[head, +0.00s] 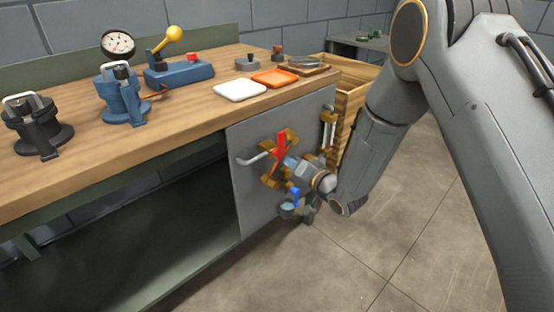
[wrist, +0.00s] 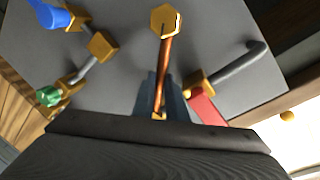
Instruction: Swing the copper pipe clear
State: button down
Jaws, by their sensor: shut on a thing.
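The copper pipe (wrist: 165,64) runs down from a brass hex nut (wrist: 165,20) on the grey panel (wrist: 125,45) in the wrist view. My gripper (wrist: 160,100) is shut around the pipe's near end, with a blue-grey finger on each side. In the head view my gripper (head: 292,163) is at the panel (head: 240,205), beside the red handle (head: 280,145). The wrist housing hides what lies below the fingers in the wrist view.
In the wrist view a red handle (wrist: 205,110) and bent grey pipe (wrist: 240,66) are close right of the fingers. Brass fittings with a blue knob (wrist: 40,14) and green knob (wrist: 48,96) are left. A wooden crate (head: 350,90) stands behind my arm.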

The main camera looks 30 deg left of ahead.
jog(key=shift+s, duration=0.15)
dwell(0.4)
jog(key=c, duration=1.8)
grip_release()
jog(key=shift+r, duration=0.1)
jog(key=shift+o, duration=0.2)
jog(key=shift+a+r, duration=0.1)
jog(key=shift+a, duration=0.1)
